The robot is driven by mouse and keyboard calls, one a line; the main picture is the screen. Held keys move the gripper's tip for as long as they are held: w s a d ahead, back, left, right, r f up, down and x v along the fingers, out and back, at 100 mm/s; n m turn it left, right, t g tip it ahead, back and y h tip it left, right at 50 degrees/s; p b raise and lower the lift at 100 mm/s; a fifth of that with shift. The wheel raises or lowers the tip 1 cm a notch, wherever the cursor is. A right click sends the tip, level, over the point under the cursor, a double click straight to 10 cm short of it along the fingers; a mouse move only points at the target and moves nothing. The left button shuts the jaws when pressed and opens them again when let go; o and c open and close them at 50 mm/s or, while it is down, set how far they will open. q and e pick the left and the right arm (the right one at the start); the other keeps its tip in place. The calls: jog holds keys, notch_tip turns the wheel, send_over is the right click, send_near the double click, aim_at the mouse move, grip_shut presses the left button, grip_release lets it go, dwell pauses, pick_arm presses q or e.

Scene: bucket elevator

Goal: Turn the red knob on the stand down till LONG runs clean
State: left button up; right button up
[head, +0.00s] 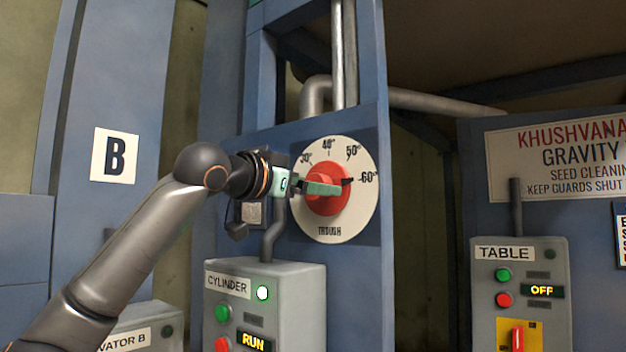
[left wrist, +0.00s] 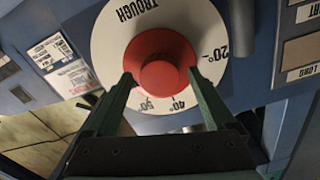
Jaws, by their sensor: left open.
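The red knob (head: 330,206) sits in the middle of a round white dial (head: 352,222) on the blue stand (head: 268,140). A black pointer shows close to the 60° mark. My left gripper (head: 322,188) is at the knob, its green fingers in front of it. In the left wrist view the fingers of my left gripper (left wrist: 159,77) stand open on either side of the red knob (left wrist: 160,72); contact cannot be told. A LONG label (left wrist: 299,74) shows at that view's right edge. My right gripper is not in view.
Below the dial is the CYLINDER box (head: 290,310), with a lit green lamp and RUN showing. The TABLE box (head: 540,262) at right shows OFF. A grey pipe (head: 315,95) runs above the dial. An open gap lies between stand and TABLE box.

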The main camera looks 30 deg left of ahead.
pick_arm(q)
jog(key=shift+w, duration=0.35)
jog(key=shift+c, duration=0.4)
jog(key=c, duration=1.3)
jog(key=n, duration=0.4)
jog(key=shift+f, duration=0.1)
jog(key=shift+n+b, duration=0.4)
jog(key=shift+n, duration=1.4)
